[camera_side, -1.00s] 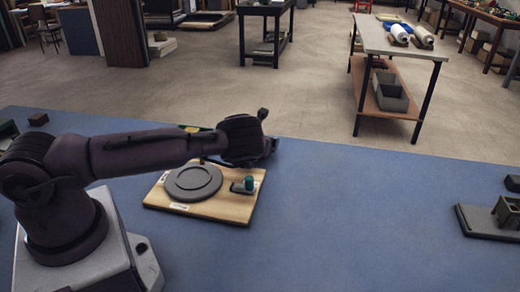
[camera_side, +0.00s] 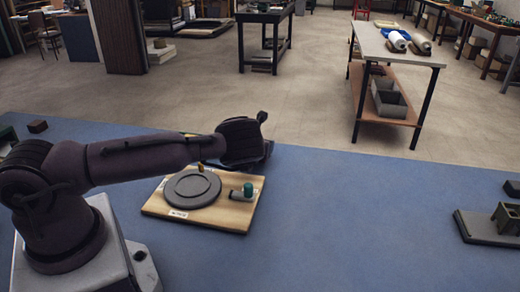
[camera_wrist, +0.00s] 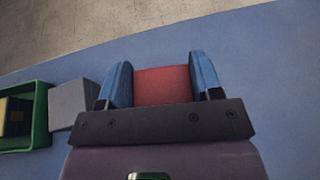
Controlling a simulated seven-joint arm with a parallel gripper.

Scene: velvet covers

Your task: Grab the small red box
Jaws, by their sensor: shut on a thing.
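My gripper (camera_wrist: 163,85) has two blue fingers, and they are shut on a small red box (camera_wrist: 164,85) in the wrist view. The box sits between the fingers, and its lower part is hidden behind the dark gripper bar. In the side view my wrist is beyond the wooden board, near the far edge of the blue table. The fingers and the red box are hidden behind my arm there, so I cannot tell how high the box is.
A wooden board (camera_side: 230,219) carries a grey round plate (camera_side: 192,189) and a teal knob (camera_side: 248,189). In the wrist view a grey block (camera_wrist: 72,104) and a green tray (camera_wrist: 40,134) lie left of my gripper. The right of the blue table (camera_side: 380,215) is mostly clear.

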